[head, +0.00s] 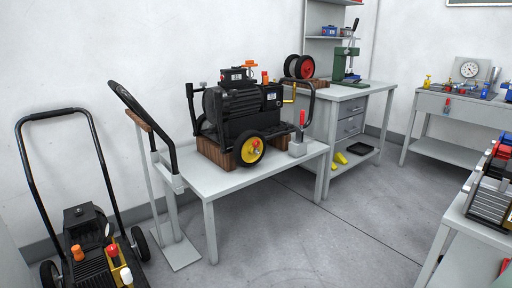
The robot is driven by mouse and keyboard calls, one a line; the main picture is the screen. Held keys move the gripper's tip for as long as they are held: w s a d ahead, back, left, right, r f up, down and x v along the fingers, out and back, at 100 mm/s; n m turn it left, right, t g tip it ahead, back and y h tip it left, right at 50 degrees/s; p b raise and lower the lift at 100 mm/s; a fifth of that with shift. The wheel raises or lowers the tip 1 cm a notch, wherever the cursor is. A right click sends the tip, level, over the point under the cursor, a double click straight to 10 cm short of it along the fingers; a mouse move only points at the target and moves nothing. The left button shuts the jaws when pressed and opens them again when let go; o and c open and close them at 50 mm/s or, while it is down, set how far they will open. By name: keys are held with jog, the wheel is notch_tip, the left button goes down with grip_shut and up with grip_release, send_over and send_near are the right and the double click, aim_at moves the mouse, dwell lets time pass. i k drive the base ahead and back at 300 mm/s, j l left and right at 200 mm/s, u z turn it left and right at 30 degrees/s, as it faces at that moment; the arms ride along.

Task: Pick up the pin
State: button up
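I cannot make out a pin for certain; it may be too small or hidden. A black washer unit (238,108) rests on wooden blocks (214,151) on a grey table (222,181). Its yellow-rimmed wheel (249,151) faces me, with a small red-orange part at the hub. A grey block with a red handle (299,143) sits at the table's right end, beside the unit. My gripper is not in view, so its state is not shown.
A curved black handle (136,105) rises from a grey floor stand (174,252) left of the table. A second wheeled washer (88,238) stands at lower left. Benches line the back (350,92) and right (460,104). The floor in the middle (325,235) is clear.

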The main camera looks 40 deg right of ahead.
aim_at(258, 142)
jog(key=z, duration=0.5)
jog(key=i+l+z, duration=0.1)
jog(key=z, duration=0.35)
jog(key=i+z, duration=0.45)
jog(key=i+j+z, duration=0.1)
jog(key=z, duration=0.35)
jog(key=i+j+z, duration=0.4)
jog(key=i+j, duration=0.75)
jog(key=i, duration=0.15)
